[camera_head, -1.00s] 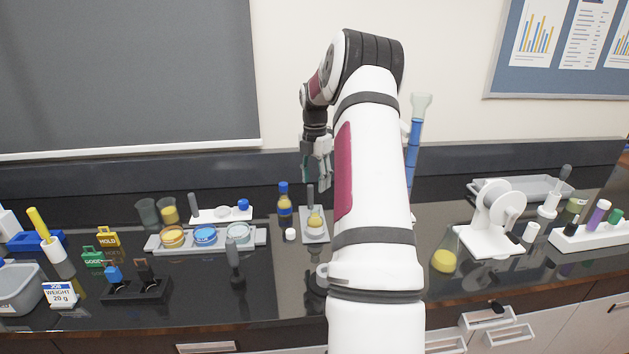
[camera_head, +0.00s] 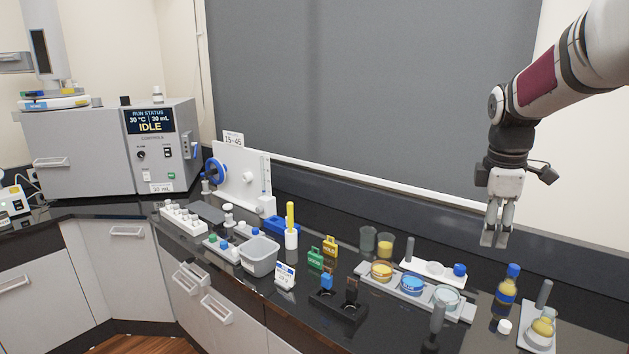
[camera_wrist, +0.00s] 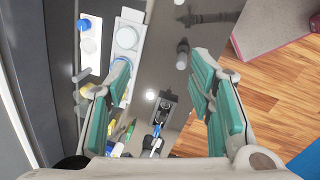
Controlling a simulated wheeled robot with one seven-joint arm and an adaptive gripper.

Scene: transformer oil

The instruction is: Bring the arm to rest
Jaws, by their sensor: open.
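My gripper (camera_head: 496,230) hangs from my arm at the right of the head view, fingers pointing down. It is above the back part of the black counter, clear of the things on it. In the wrist view my gripper (camera_wrist: 160,110) shows its two green-padded fingers spread wide with nothing between them. Below and beyond the fingers lie the dish tray and small items on the counter.
A grey tray with several dishes (camera_head: 462,311), an amber bottle with a blue cap (camera_head: 505,292) and a small flask (camera_head: 542,327) stand below my arm. A grey bin (camera_head: 260,256) and a machine reading IDLE (camera_head: 150,127) are to the left. Free air surrounds the gripper.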

